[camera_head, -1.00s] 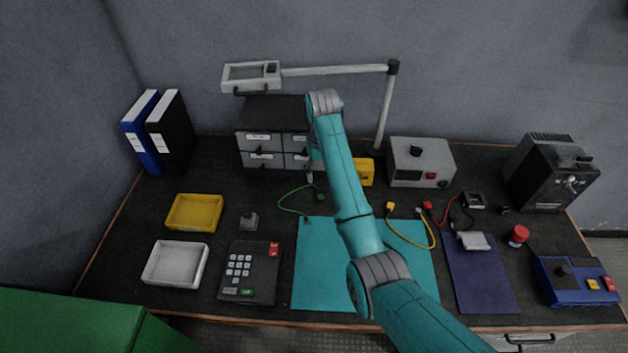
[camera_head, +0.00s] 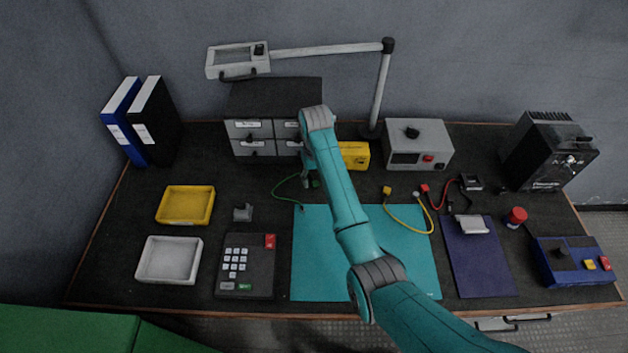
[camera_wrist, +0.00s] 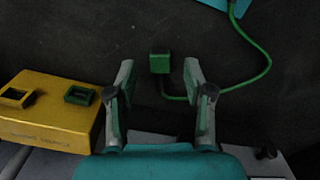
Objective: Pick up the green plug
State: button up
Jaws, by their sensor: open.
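The green plug (camera_wrist: 160,63) lies on the dark bench top in the wrist view, with its green cable running off to the right. My gripper (camera_wrist: 159,75) is open, and the plug shows between its two fingertips, touching neither as far as I can see. I cannot tell how high the fingers are above the plug. In the head view, the green cable (camera_head: 285,183) curves beside my gripper (camera_head: 310,183), and a bit of the plug (camera_head: 316,183) shows close by it.
A yellow box with sockets (camera_wrist: 50,112), one rimmed green, stands left of the fingers in the wrist view. Grey drawers (camera_head: 250,130) stand behind my arm. A teal mat (camera_head: 320,270) lies in front. A yellow cable (camera_head: 405,226) lies to the right.

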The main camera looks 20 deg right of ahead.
jog(key=shift+f, duration=0.75)
jog(key=c, duration=0.9)
